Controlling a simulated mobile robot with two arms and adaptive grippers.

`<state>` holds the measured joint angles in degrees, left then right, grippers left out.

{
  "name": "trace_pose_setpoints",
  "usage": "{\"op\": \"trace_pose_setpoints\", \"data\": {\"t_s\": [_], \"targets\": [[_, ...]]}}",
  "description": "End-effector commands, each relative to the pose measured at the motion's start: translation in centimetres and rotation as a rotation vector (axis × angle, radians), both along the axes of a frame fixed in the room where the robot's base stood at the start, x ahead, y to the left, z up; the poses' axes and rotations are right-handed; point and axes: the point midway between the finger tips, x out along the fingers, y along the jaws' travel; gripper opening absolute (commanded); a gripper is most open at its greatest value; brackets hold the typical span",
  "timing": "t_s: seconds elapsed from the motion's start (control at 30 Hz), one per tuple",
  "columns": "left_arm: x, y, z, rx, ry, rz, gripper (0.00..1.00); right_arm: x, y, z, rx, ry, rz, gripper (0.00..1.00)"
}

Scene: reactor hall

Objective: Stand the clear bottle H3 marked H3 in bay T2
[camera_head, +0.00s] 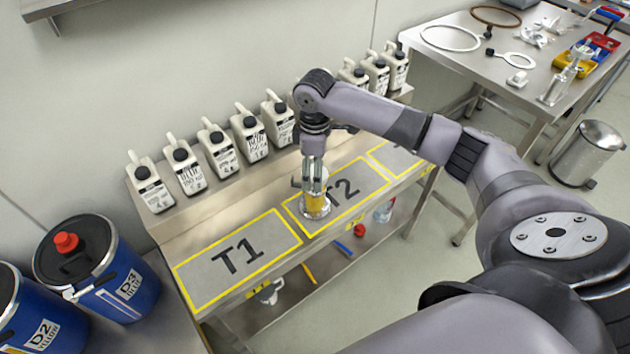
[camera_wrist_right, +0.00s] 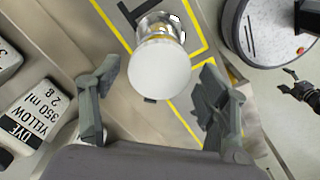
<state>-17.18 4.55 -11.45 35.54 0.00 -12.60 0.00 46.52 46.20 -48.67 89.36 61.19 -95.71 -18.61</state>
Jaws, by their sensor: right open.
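The clear bottle (camera_head: 316,207) stands upright inside the yellow outline of bay T2 (camera_head: 345,192), near its left front corner. In the wrist view the bottle (camera_wrist_right: 160,28) has a broad white top. I cannot read an H3 mark on it. My right gripper (camera_head: 314,178) points down at the bottle from above. Its fingers (camera_wrist_right: 158,80) are spread to either side of the white top, with gaps on both sides. A small dark gripper-like shape (camera_wrist_right: 302,92) at the wrist view's right edge may be my left gripper.
Bay T1 (camera_head: 238,256) is empty. Several white dye bottles (camera_head: 222,149) line the raised ledge behind the bays. Blue drums D3 (camera_head: 125,285) and D2 (camera_head: 45,325) stand at the left. A lower shelf (camera_head: 300,290) holds small items. A cluttered side table (camera_head: 480,62) and bin (camera_head: 587,153) are at right.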

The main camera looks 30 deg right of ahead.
Motion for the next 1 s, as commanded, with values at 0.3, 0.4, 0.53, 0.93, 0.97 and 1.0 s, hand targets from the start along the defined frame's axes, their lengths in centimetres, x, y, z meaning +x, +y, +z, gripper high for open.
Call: {"op": "trace_pose_setpoints", "data": {"t_s": [0.3, 0.4, 0.53, 0.93, 0.97, 1.0], "targets": [[0.0, 0.0, -0.1, 0.0, 0.001, 0.0, 0.77, 0.0, 0.0, 5.1, 0.001, 0.0, -0.001, 0.69], [0.0, 0.0, -0.1, 0.0, 0.001, 0.0, 0.77, 0.0, 0.0, 5.6, 0.001, 0.001, -0.001, 0.69], [0.0, 0.0, -0.1, 0.0, 0.001, 0.0, 0.77, 0.0, 0.0, 5.7, 0.001, 0.001, -0.001, 0.69], [-0.1, 0.0, -0.1, 0.0, 0.001, 0.0, 0.77, 0.0, 0.0, 5.7, 0.0, 0.001, -0.001, 0.69], [0.0, 0.0, -0.1, 0.0, 0.001, 0.0, 0.77, 0.0, 0.0, 5.7, 0.0, 0.001, -0.001, 0.69], [0.0, 0.0, -0.1, 0.0, 0.001, 0.0, 0.77, 0.0, 0.0, 5.6, 0.001, 0.002, -0.001, 0.69]]}}
